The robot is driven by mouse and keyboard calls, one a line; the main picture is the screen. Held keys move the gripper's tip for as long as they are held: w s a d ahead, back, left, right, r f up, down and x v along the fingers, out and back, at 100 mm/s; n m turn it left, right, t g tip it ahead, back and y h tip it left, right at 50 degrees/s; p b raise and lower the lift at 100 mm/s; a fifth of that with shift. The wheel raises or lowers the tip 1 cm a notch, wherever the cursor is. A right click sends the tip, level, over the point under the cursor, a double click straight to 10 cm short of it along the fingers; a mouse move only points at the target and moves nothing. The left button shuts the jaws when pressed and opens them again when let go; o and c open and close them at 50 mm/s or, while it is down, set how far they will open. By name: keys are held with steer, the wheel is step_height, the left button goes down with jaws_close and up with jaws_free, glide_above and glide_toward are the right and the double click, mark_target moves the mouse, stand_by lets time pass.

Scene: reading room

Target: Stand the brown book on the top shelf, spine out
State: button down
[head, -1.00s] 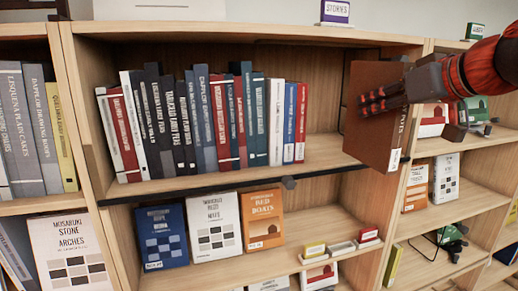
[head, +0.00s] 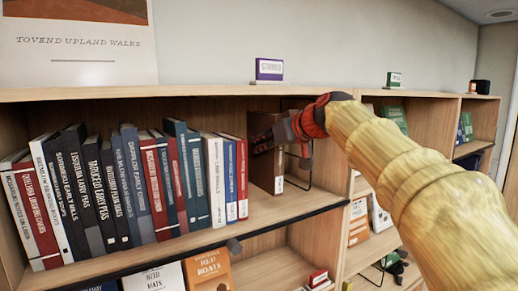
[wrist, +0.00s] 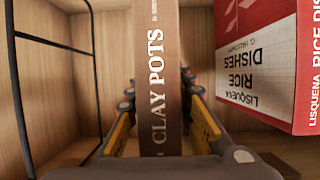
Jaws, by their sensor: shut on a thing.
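The brown book (head: 265,158) is upright inside the top shelf's compartment, at the right end of the row of books. In the wrist view its spine (wrist: 159,85), lettered CLAY POTS, faces my wrist camera. My gripper (head: 280,134) is shut on the book, with a finger along each side (wrist: 160,108). The top shelf (head: 225,228) is pale wood with a dark front strip. I cannot tell whether the book's lower edge touches the shelf board.
A red-and-white book (head: 235,176) ends the row beside the brown book; the wrist view shows a narrow gap between it (wrist: 262,60) and the brown book. A black wire bookend (wrist: 93,75) stands on the other side, apart from the book. The compartment's side wall is close beyond.

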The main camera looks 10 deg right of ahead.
mark_target(259, 155)
steer(key=shift+w+a+f+p, duration=0.2)
steer(key=shift+w+f+p, duration=0.1)
steer(key=shift+w+f, duration=0.5)
steer(key=shift+w+a+f+p, duration=0.25)
steer(key=shift+w+f, duration=0.35)
steer(key=shift+f, duration=0.25)
steer(key=shift+f, duration=0.2)
steer(key=c, duration=1.6)
jaws_free()
